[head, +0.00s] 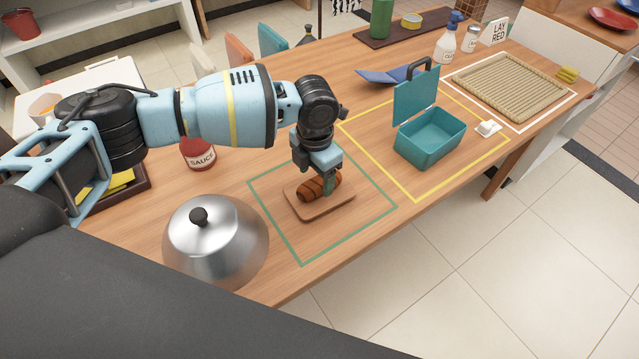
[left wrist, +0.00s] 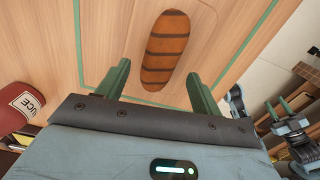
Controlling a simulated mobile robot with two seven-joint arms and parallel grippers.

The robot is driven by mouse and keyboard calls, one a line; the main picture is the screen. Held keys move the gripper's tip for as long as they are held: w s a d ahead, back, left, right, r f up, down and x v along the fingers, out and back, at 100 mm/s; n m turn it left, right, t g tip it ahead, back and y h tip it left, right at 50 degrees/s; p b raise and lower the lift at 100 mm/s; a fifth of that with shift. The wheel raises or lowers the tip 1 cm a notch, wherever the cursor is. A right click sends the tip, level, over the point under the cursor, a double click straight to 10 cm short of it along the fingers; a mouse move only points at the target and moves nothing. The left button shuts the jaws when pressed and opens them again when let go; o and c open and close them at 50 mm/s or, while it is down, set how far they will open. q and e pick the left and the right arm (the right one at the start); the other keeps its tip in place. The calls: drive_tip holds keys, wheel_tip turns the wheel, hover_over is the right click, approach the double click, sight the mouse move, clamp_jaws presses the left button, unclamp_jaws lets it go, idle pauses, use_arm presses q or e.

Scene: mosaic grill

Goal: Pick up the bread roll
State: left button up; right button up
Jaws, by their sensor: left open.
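The bread roll (head: 317,188), brown with dark grill stripes, lies on a small wooden board (head: 330,207) inside a green outlined square on the table. My left gripper (head: 326,181) is open and points down right over the roll. In the left wrist view the roll (left wrist: 166,48) lies between and ahead of the two green fingers (left wrist: 158,70), with a gap on each side. In the head view the gripper hides part of the roll. Part of my right gripper (left wrist: 279,110) shows small at the right of the left wrist view.
A metal dome lid (head: 216,240) stands in front left of the board, and a red sauce jar (head: 198,155) behind it. An open teal lunch box (head: 430,138) stands in the yellow square to the right. A woven mat (head: 509,84) lies farther back right.

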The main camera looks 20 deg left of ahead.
sight(315, 183)
use_arm(q)
drive_tip(key=shift+f, duration=1.65)
drive_tip(key=c, duration=1.1)
drive_tip(key=shift+o, duration=0.2)
drive_tip(key=shift+r, duration=0.5)
drive_tip(key=r, duration=0.1)
drive_tip(key=s+r, duration=0.1)
drive_tip(key=shift+d+r, duration=0.2)
drive_tip(key=shift+r, duration=0.15)
drive_tip(key=s+d, duration=0.3)
drive_tip(key=s, duration=0.3)
drive_tip(key=s+d+r, duration=0.1)
drive_tip(key=s+d, duration=0.2)
drive_tip(key=s, duration=0.4)
drive_tip(key=shift+s+r+p, duration=0.15)
drive_tip(key=shift+s+p, duration=0.15)
